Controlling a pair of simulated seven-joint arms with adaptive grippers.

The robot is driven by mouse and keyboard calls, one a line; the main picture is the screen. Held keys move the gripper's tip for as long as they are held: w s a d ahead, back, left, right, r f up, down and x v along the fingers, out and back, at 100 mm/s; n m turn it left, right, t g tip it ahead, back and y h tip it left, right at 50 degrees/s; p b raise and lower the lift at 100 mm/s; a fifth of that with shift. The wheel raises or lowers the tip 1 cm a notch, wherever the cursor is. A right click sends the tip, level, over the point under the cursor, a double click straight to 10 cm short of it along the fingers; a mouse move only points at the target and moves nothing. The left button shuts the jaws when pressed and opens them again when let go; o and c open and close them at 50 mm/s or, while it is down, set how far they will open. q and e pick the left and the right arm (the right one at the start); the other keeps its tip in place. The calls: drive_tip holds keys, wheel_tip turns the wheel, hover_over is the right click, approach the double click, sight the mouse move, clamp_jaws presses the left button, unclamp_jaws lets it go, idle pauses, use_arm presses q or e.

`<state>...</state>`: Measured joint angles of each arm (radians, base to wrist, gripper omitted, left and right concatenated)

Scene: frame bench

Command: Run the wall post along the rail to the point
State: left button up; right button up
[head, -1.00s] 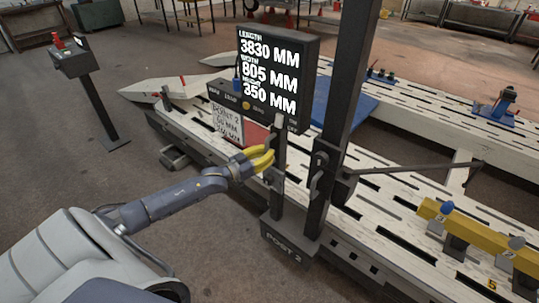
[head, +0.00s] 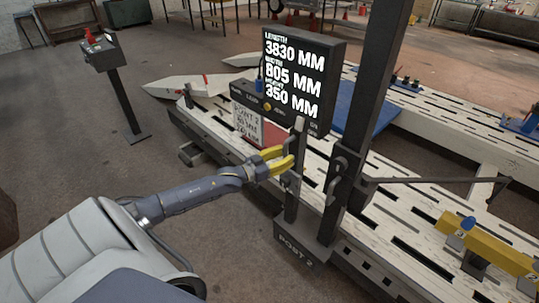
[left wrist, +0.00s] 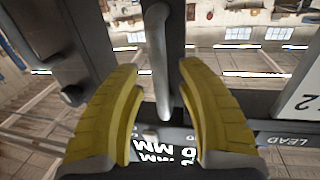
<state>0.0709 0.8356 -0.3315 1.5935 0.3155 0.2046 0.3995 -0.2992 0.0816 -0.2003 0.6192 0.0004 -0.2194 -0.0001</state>
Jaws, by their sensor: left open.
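The wall post (head: 370,110) is a tall dark upright on a foot marked POST 2 (head: 298,250), standing at the near edge of the slotted white frame bench (head: 408,215). A shorter dark upright on its left carries a grey bar handle, which shows clearly in the left wrist view (left wrist: 157,50). My left gripper (head: 288,157), with yellow fingers, is open at this handle. In the left wrist view its fingertips (left wrist: 160,70) lie on either side of the handle, with gaps showing; contact cannot be seen. My right gripper is in neither view.
A display (head: 303,80) reading length, width and height stands behind the handle. A dark side arm (head: 440,181) reaches right from the post over the bench. A yellow beam (head: 490,245) lies at right. A pedestal (head: 120,95) stands at left on open floor.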

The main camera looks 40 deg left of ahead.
use_arm(q)
drive_tip(key=v, duration=1.1)
drive_tip(key=shift+s, duration=0.1)
idle(0.5)
